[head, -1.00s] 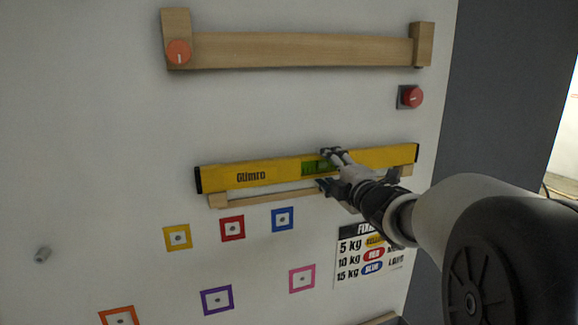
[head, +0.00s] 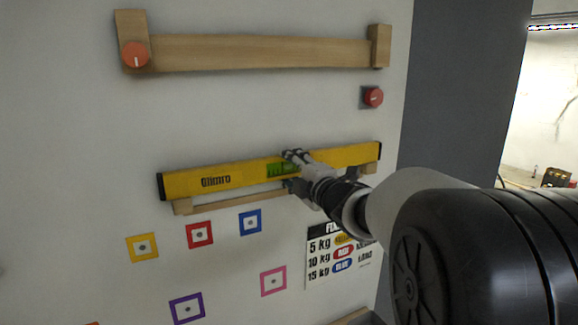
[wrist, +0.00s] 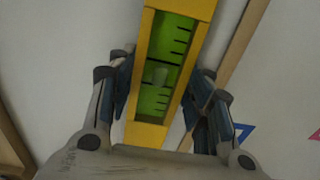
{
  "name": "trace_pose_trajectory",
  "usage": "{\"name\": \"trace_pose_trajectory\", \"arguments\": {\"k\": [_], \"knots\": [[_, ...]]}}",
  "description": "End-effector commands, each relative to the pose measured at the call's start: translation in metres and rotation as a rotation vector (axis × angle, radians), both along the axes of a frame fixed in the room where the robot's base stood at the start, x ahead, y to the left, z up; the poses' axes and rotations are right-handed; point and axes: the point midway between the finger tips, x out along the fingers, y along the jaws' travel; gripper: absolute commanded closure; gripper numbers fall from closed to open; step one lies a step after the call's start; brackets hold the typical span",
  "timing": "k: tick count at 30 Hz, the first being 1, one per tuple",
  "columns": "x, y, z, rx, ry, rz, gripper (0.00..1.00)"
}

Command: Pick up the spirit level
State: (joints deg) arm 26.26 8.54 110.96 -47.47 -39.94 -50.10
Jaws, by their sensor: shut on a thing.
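The spirit level (head: 230,177) is a long yellow bar with black end caps and a green vial window near its middle. It lies nearly level in the head view, its right end a little higher, just above a thin wooden ledge (head: 235,200) on the white wall. I cannot tell if it still touches the ledge. My gripper (head: 291,170) is shut on the level around the green vial. In the wrist view the level (wrist: 180,8) runs between my two fingers (wrist: 160,95), and the vial (wrist: 164,65) faces the camera.
Above is a wooden rail (head: 255,52) with an orange knob (head: 135,54) at its left end. A red button (head: 373,97) sits right of centre. Below are several coloured square frames and a weight sign (head: 338,255).

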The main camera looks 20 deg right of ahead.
Motion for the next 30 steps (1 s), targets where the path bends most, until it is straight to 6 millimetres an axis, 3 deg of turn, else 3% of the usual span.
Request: {"name": "trace_pose_trajectory", "arguments": {"k": [18, 30], "knots": [[0.0, 0.0, 0.015, -0.002, -0.004, 0.0, 0.77], [-0.004, 0.0, 0.014, -0.001, -0.005, 0.0, 0.77]]}}
